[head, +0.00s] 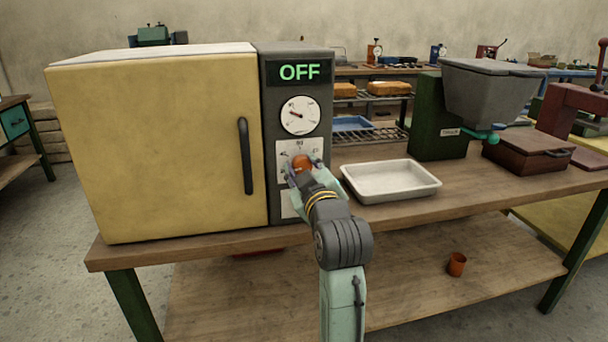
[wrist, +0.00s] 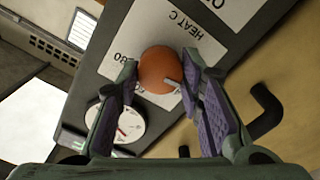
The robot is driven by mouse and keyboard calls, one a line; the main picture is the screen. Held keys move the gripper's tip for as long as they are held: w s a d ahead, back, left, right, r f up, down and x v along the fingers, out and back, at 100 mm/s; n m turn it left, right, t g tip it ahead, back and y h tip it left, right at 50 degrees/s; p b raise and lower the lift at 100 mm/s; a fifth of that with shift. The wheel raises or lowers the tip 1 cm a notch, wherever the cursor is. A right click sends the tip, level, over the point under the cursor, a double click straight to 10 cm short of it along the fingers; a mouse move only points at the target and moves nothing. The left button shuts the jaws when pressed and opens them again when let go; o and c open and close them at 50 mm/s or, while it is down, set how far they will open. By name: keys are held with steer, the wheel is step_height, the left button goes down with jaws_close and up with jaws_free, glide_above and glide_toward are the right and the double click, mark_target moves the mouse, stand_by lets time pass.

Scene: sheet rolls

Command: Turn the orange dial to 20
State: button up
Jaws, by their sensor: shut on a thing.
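The orange dial (head: 302,163) is on the dark grey control panel of a yellow oven, below a round white gauge (head: 299,115). My gripper (head: 302,172) is at the dial from the front and hides much of its scale. In the wrist view, the dial (wrist: 158,72) sits between the purple-padded fingers of my gripper (wrist: 160,80), which are shut on it. A grey pointer mark shows on the dial's side near one finger. A white label behind it reads "HEAT C" with "80" partly visible. The display (head: 300,72) above reads OFF in green.
The yellow oven door (head: 155,145) is closed, with a dark vertical handle (head: 245,156) left of my gripper. A white tray (head: 390,181) stands on the bench just to the right. A grey hopper machine (head: 488,90) is farther right. An orange cup (head: 456,264) is on the lower shelf.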

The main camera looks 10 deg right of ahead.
steer(key=shift+f+n+b, duration=0.1)
steer(key=shift+n+b, duration=0.85)
steer(key=shift+n, duration=1.15)
steer(key=o, duration=1.2)
steer(key=shift+c, duration=0.2)
steer(key=s, duration=0.7)
steer(key=shift+s, duration=0.25)
